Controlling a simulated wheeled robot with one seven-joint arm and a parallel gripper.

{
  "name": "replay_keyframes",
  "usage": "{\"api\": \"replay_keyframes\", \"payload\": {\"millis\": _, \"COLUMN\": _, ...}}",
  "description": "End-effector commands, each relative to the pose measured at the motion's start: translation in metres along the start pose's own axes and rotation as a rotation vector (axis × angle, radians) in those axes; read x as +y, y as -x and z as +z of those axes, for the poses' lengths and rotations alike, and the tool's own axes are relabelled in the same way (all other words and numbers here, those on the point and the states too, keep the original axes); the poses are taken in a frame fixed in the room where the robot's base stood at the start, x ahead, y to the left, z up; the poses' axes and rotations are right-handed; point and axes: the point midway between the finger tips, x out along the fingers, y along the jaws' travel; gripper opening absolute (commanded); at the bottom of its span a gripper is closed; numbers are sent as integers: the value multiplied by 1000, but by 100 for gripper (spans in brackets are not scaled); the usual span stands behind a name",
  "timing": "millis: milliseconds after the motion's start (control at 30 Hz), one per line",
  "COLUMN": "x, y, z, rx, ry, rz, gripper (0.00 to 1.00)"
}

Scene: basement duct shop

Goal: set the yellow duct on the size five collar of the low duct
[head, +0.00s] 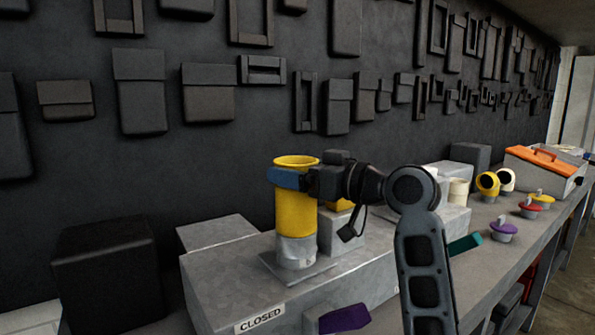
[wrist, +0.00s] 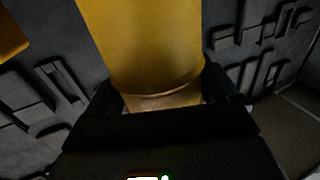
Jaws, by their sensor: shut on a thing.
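The yellow duct (head: 296,212) stands upright with a flared, open top rim. My gripper (head: 288,178) is shut on it just below that rim, a blue finger showing across its left side. In the wrist view the yellow duct (wrist: 145,45) runs between the dark fingers of my gripper (wrist: 160,92). Directly under the duct is a silver collar (head: 296,252) on a flat square flange on the grey low duct (head: 225,275). The duct's lower edge meets the collar in the picture; I cannot tell how far it is seated. A small mark on the collar is unreadable.
A "CLOSED" label (head: 260,318) is on the low duct's front. A purple piece (head: 344,318) lies in front, a green piece (head: 465,243) right of my arm. Yellow and white elbows, small caps and an orange-lidded toolbox (head: 545,163) stand further right. A black box (head: 105,270) stands left.

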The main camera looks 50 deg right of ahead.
Motion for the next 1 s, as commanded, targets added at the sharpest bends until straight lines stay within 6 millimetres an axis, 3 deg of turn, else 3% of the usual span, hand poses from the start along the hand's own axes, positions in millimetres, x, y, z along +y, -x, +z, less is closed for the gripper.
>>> {"api": "replay_keyframes", "payload": {"millis": 67, "x": 0, "y": 0, "z": 2, "rx": 1, "ry": 0, "rz": 0, "gripper": 30}}
{"api": "replay_keyframes", "payload": {"millis": 100, "x": 0, "y": 0, "z": 1, "rx": 1, "ry": 0, "rz": 0, "gripper": 90}}
{"api": "replay_keyframes", "payload": {"millis": 167, "x": 0, "y": 0, "z": 1, "rx": 1, "ry": 0, "rz": 0, "gripper": 96}}
{"api": "replay_keyframes", "payload": {"millis": 467, "x": 0, "y": 1, "z": 2, "rx": -1, "ry": 0, "rz": 0, "gripper": 98}}
{"api": "replay_keyframes", "payload": {"millis": 1000, "x": 1, "y": 39, "z": 1, "rx": 1, "ry": 0, "rz": 1, "gripper": 98}}
